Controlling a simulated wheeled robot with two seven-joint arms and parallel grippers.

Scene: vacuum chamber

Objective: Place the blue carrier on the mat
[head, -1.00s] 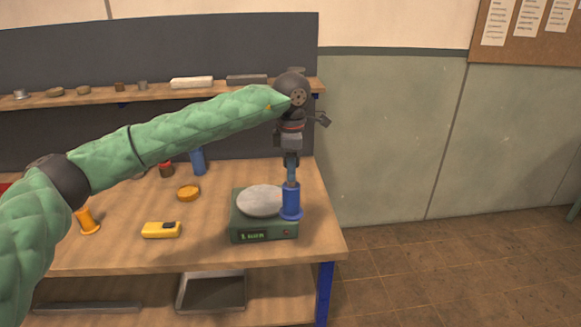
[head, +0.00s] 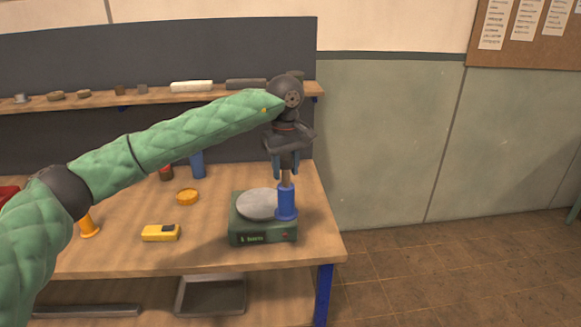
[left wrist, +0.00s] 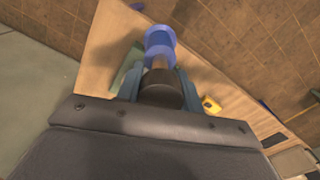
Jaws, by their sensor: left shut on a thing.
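The blue carrier (head: 287,204) is a spool-like blue piece with a brown stem and a dark top. My left gripper (head: 286,172) points down and is shut on its upper part, with the carrier upright below the fingers. In the head view the carrier overlaps the right edge of the green scale; I cannot tell whether it touches it. In the left wrist view the carrier (left wrist: 158,45) extends out beyond my left gripper (left wrist: 158,92), its dark top between the fingers. I cannot make out a mat. My right gripper is not in view.
The green scale (head: 250,232) with a round grey plate stands near the workbench's (head: 120,255) right end. A yellow device (head: 161,233), a yellow disc (head: 187,197), an orange spool (head: 89,226) and a blue cylinder (head: 198,165) stand left of it. A shelf (head: 215,98) runs behind.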

